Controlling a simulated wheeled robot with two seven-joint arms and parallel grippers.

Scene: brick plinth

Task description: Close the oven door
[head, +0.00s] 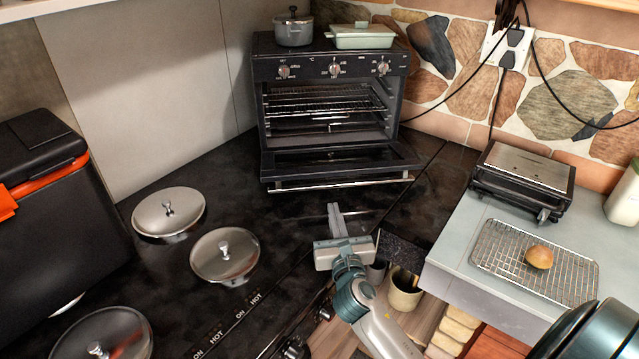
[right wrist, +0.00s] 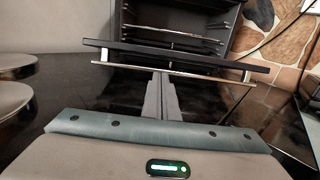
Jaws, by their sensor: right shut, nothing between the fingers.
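The black toaster oven (head: 332,95) stands on the dark counter at the back. Its door (head: 342,160) hangs open, folded down and out toward me, with racks visible inside. A metal handle bar (head: 340,184) runs along the door's front edge. My right gripper (head: 334,209) is shut and empty, in front of the door and just short of the handle, near its middle. In the right wrist view the shut fingers (right wrist: 161,78) point at the handle (right wrist: 180,72), their tips at or under it; I cannot tell whether they touch. My left gripper is out of view.
A grey pot (head: 293,31) and a pale green dish (head: 361,37) sit on the oven. Lidded pans (head: 225,254) are on the left. A small grill (head: 523,178) and a wire rack (head: 535,262) with a bun (head: 539,257) are on the right counter.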

